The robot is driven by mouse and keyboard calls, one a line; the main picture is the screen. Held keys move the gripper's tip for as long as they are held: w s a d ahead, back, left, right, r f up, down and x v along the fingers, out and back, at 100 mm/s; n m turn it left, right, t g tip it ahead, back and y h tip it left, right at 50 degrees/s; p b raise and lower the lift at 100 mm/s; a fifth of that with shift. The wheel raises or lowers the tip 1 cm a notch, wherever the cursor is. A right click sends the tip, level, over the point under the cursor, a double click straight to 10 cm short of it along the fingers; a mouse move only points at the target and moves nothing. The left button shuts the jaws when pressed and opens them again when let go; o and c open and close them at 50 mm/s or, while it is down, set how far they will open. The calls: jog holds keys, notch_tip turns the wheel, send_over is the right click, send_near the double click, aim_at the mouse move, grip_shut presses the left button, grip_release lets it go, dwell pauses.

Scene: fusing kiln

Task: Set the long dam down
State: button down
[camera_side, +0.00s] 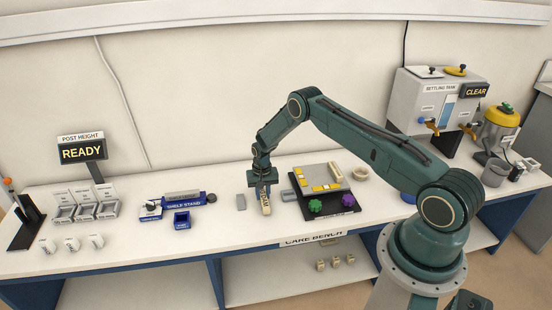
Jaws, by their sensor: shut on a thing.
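My gripper (264,191) points down over the middle of the white bench and is shut on a pale cream bar, the long dam (266,206). The dam's upper part is hidden between the fingers, and small dark lettering shows on its face. It is close above or touching the bench top; I cannot tell which. To its right is a dark base (334,203) with a grey slab (322,172) that carries yellow and white pieces.
Grey blocks lie on both sides of my gripper, one at left (241,202). A blue shelf stand (182,198) is further left. Bare bench lies in front of the dam.

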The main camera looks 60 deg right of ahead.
aim_at(263, 194)
jog(key=shift+f, duration=0.45)
jog(key=shift+f, duration=0.1)
jog(key=c, duration=1.2)
grip_release()
notch_tip(263, 194, up, 12)
